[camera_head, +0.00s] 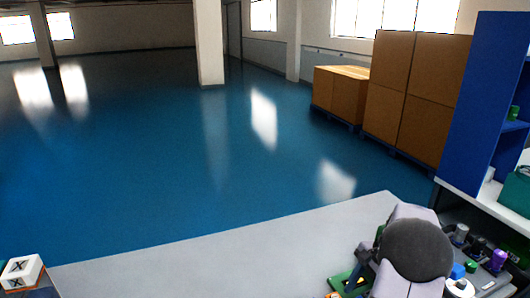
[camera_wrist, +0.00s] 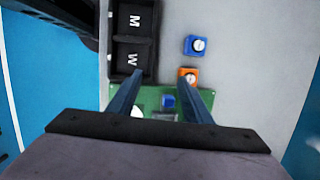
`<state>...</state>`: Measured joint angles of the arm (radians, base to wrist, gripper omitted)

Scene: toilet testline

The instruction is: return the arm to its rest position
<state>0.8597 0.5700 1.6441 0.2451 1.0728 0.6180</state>
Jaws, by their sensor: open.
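My arm (camera_head: 415,250) shows in the head view at the lower right, bent over the grey table. Its gripper cannot be made out there. In the wrist view my gripper (camera_wrist: 163,80) points down with its two dark fingers apart and nothing held between them. Below it lies a green board (camera_wrist: 150,97) carrying a small blue part. An orange block (camera_wrist: 188,76) with a round white face lies near the right fingertip; whether they touch is unclear.
A blue block (camera_wrist: 195,45) and a black two-part tray (camera_wrist: 109,52) marked M and W lie nearby. A white box marked X (camera_head: 21,271) stands at the table's left. A blue shelf (camera_head: 485,100) rises at right. The table's middle (camera_head: 230,262) is clear.

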